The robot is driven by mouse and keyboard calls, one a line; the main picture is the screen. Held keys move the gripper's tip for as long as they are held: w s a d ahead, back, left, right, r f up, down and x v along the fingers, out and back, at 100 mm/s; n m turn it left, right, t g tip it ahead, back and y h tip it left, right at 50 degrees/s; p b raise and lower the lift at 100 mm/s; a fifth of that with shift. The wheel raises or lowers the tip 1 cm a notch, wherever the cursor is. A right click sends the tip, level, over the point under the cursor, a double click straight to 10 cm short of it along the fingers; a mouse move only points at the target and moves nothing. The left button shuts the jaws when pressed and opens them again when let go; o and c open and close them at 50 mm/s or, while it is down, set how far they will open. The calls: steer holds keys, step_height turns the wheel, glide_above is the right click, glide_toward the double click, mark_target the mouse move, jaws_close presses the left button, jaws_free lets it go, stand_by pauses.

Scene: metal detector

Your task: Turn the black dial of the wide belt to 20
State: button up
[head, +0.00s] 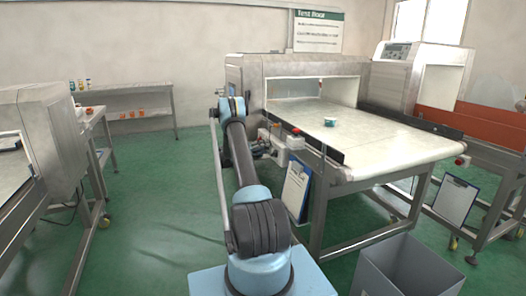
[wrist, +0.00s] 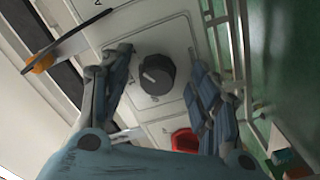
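The black dial (wrist: 156,75) is on a white panel (wrist: 177,36) in the wrist view. A light pointer line shows on its face; the scale markings are too small to read. My gripper (wrist: 158,60) is open, with one finger on each side of the dial and visible gaps between them. I cannot tell how far the fingertips are from the panel. In the head view the wide belt (head: 375,138) runs out of a metal detector housing (head: 245,75). The dial is not discernible there, and my arm hides part of the belt's side.
A red button (wrist: 185,140) is below the dial in the wrist view, close to my right finger. A clipboard (head: 296,188) hangs beside the belt frame. A small teal-and-white container (head: 330,121) sits on the belt. A grey bin (head: 408,268) stands at the front right.

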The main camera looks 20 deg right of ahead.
steer(key=a, duration=1.2)
steer(key=shift+s, duration=0.2)
